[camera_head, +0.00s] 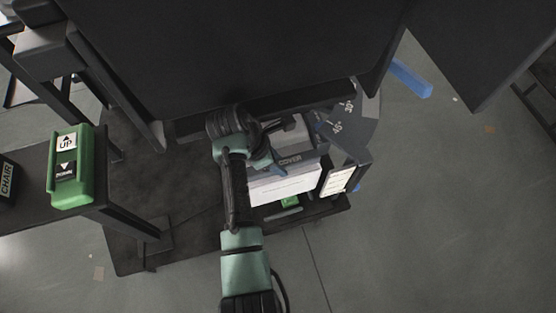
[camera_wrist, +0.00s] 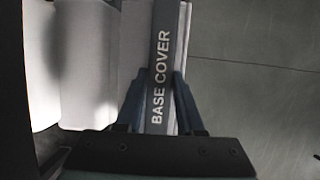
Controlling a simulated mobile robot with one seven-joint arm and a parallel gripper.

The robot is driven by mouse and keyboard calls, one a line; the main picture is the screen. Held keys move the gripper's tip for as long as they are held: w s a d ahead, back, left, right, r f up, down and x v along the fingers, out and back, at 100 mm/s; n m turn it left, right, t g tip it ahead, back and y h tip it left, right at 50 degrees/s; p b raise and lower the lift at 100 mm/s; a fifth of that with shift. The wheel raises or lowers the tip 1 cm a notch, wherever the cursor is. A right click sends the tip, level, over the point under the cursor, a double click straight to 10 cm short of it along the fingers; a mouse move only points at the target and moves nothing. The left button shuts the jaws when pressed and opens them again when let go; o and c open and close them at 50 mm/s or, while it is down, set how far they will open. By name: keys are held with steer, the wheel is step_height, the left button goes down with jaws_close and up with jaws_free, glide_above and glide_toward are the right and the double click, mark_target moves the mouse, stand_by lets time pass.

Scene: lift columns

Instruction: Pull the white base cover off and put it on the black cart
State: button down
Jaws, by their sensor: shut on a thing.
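The white base cover (camera_head: 283,188) stands low under a large dark panel, right of my arm in the head view. A grey strip along its top reads "BASE COVER" and fills the middle of the wrist view (camera_wrist: 160,60). My gripper (camera_head: 268,163) reaches down from above the cover. In the wrist view its two blue fingers (camera_wrist: 160,88) are shut on the grey strip, one on each side. I cannot tell whether the cover is still seated on its base. I cannot tell for sure which dark surface is the black cart.
A large dark panel (camera_head: 235,50) overhangs the work spot. A green UP/DOWN control box (camera_head: 72,168) sits on a dark stand at left. An angled plate with degree marks (camera_head: 342,125) stands close right of the cover. Another dark slab (camera_head: 480,45) is at upper right. Floor is open at lower right.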

steer(key=shift+r+p, duration=2.05)
steer(key=shift+p, duration=0.15)
